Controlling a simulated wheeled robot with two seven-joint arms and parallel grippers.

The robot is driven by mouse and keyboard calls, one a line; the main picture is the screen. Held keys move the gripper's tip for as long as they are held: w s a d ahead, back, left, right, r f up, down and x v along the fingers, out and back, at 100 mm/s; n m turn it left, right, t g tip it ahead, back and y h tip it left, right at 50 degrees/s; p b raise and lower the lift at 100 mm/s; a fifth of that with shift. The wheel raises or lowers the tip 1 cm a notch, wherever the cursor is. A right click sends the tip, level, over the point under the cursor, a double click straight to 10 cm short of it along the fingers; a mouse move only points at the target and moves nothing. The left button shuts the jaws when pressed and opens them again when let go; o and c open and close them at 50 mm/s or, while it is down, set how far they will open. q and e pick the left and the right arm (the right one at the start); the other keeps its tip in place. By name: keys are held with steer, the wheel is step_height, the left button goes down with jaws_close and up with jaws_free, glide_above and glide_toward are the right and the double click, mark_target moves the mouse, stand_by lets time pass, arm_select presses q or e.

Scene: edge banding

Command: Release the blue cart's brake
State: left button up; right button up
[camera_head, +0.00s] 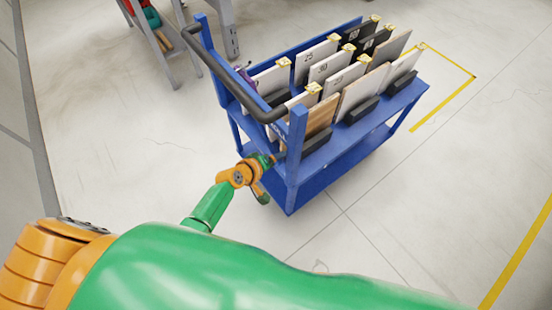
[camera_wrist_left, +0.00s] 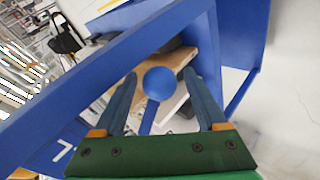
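The blue cart (camera_head: 295,180) stands in the middle of the head view, with a black handle bar (camera_head: 232,78) at its near left end. My left gripper (camera_head: 278,157) is at the cart's near end, low beside the corner post. In the left wrist view, my left gripper (camera_wrist_left: 160,74) is open. A blue ball knob (camera_wrist_left: 158,83) on a thin blue stem (camera_wrist_left: 149,116) shows between its two fingers, with a gap on each side. I cannot tell how deep the knob sits between them. The knob is not discernible in the head view. My right gripper is out of view.
Several boards with yellow tags (camera_head: 357,94) stand upright in the cart. A grey metal frame (camera_head: 226,25) is behind it at the upper left. Yellow lines (camera_head: 443,104) mark the floor on the right. The floor around the cart's near side is clear.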

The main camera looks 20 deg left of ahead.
arm_select(q)
steer(key=p+v, duration=0.3)
steer(key=v, duration=0.4)
stand_by(0.4)
